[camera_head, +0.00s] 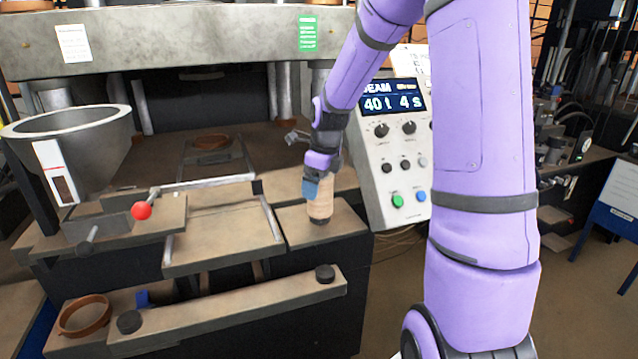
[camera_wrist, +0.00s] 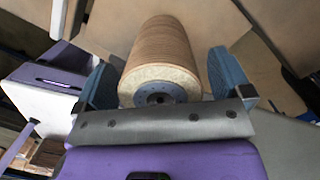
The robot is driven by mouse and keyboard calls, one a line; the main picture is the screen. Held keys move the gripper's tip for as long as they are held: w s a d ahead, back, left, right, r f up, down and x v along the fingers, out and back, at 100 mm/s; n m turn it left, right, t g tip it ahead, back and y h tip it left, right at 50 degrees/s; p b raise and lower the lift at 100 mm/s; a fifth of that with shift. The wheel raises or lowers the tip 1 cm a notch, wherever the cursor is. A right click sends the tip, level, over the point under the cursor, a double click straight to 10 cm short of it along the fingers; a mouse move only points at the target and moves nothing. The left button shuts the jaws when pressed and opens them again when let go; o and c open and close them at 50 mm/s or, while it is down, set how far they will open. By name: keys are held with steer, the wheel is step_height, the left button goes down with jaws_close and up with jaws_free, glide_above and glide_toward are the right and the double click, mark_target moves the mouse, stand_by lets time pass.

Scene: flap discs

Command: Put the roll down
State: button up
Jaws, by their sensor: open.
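The roll (camera_head: 320,201) is a light brown cylinder standing upright on the flat top of a block at the right of the press. In the wrist view the roll (camera_wrist: 163,62) lies between my fingers, its pale end with a dark centre facing the camera. My gripper (camera_head: 313,187) is at the roll's upper part, partly hiding it. In the wrist view my gripper (camera_wrist: 158,82) has a blue finger on either side of the roll, with a gap visible at least on the right. The jaws are open.
The roll's block (camera_head: 325,232) has bare surface around it. A control panel (camera_head: 395,150) stands close on the right. A metal frame (camera_head: 220,225) and a red knob (camera_head: 141,211) are to the left, with a large funnel (camera_head: 85,150) beyond. A brown ring (camera_head: 84,316) lies low at the left.

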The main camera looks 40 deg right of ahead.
steer(key=r, duration=0.3)
steer(key=s+r, duration=0.1)
steer(key=r, duration=0.7)
steer(key=shift+s+d, duration=0.2)
steer(key=shift+d, duration=0.2)
steer(key=shift+s+r, duration=0.15)
steer(key=shift+r, duration=0.35)
steer(key=s+a+r+n+t+h, duration=0.15)
steer(key=s+a+r+n, duration=0.45)
steer(key=s+a+n, duration=0.7)
steer(key=s+n+t, duration=0.2)
steer(key=s+n, duration=1)
steer(key=n, duration=0.5)
steer(key=shift+a+f+y, duration=0.35)
steer(key=shift+a, duration=0.1)
